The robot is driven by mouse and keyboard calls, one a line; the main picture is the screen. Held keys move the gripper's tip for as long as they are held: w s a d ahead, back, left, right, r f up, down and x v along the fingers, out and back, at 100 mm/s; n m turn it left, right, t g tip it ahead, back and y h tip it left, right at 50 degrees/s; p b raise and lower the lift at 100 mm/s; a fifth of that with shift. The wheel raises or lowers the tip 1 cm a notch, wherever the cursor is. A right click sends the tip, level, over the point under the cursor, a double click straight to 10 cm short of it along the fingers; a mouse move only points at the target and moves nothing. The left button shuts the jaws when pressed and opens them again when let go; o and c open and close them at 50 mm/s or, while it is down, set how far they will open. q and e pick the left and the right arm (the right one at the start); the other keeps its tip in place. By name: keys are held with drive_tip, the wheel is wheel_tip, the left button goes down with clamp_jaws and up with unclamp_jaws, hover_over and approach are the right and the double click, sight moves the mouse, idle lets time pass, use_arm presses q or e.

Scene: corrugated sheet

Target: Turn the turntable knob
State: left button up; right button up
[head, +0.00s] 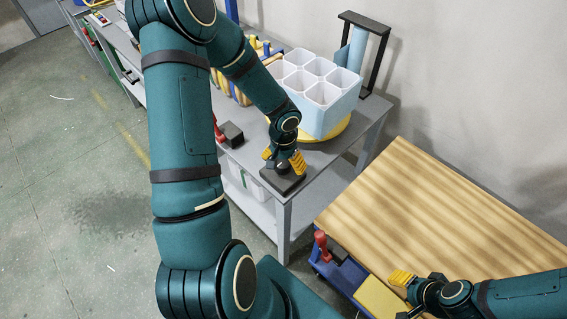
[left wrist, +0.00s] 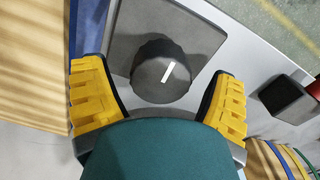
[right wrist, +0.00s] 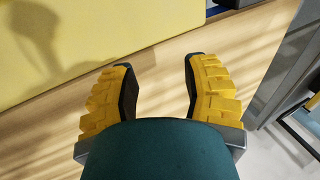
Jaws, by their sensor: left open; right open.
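The turntable knob (left wrist: 158,72) is a dark round dial with a white pointer line, on a dark square base (left wrist: 122,40). In the head view its base (head: 284,181) shows at the grey table's near corner, and my gripper hides most of the knob. My left gripper (head: 283,160) is right at the knob. In the left wrist view my left gripper (left wrist: 160,92) is open, with its yellow fingers on either side of the knob and gaps visible. The yellow turntable (head: 340,130) carries a pale blue box of white compartments (head: 330,105). My right gripper (head: 408,290) is open and empty.
The grey table (head: 372,110) also holds a red-handled device (head: 230,134), a black frame (head: 378,60) and yellow-blue racks behind my arm. A wooden tabletop (head: 430,200) lies at right. A blue cart (head: 345,280) with a red handle stands near my right gripper.

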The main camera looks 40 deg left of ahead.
sight(283, 161)
use_arm(q)
drive_tip(key=c, duration=1.2)
drive_tip(key=shift+m, duration=0.3)
drive_tip(key=o, duration=1.2)
wheel_tip(283, 161, up, 12)
